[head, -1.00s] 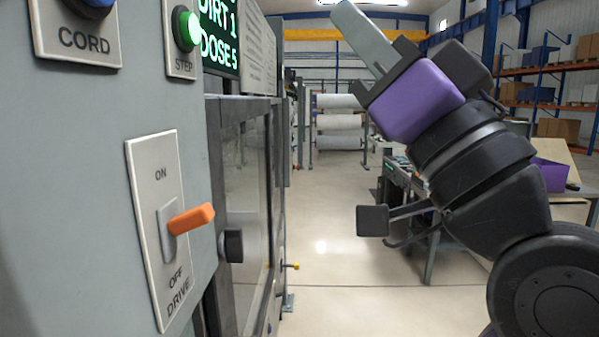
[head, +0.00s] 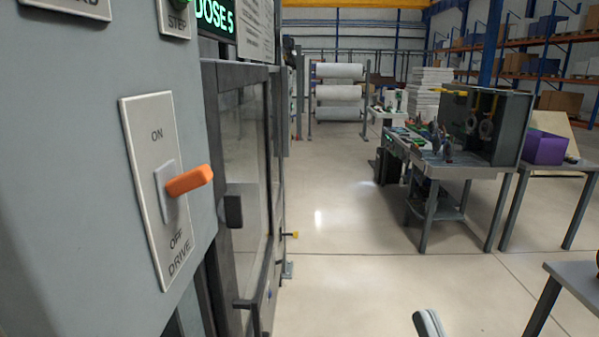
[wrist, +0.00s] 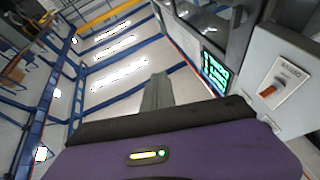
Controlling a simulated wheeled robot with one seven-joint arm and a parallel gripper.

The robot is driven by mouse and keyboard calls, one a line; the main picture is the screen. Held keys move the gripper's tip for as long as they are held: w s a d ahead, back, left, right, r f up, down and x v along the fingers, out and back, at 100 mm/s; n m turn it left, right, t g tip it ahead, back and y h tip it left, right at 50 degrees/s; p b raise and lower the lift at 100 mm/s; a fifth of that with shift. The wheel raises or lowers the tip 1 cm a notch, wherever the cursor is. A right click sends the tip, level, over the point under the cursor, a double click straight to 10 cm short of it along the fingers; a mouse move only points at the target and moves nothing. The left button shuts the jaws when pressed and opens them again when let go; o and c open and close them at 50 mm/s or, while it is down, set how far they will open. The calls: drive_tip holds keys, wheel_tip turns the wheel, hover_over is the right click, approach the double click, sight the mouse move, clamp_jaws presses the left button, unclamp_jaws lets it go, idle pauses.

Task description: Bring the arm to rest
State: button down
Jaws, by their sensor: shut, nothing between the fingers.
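My gripper (wrist: 157,93) shows in the wrist view with its grey fingers together and nothing between them. Its purple body fills the bottom of that view, and the fingers point toward the ceiling and the cabinet side. In the head view the arm is mostly out of sight. Only a small grey tip (head: 428,323), which looks like my finger end, shows at the bottom edge, apart from the machine.
The machine cabinet with an orange DRIVE lever (head: 189,180) stands close on the left; its glass door (head: 240,160) looks shut. A workbench (head: 465,168) stands right of the aisle, and a grey table (head: 580,283) at lower right. The floor between is clear.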

drive_tip(key=s+d+f+g+h, duration=0.1)
drive_tip(key=s+f+g, duration=0.3)
drive_tip(key=s+f, duration=0.7)
drive_tip(key=s+d+f+g+h, duration=0.2)
drive_tip(key=s+d+f+g, duration=0.1)
drive_tip(key=s+f, duration=0.8)
drive_tip(key=s+g, duration=0.1)
drive_tip(key=s, duration=0.3)
drive_tip(key=shift+s+d+m+h, duration=0.25)
drive_tip(key=shift+d+m+h, duration=0.05)
idle(1.5)
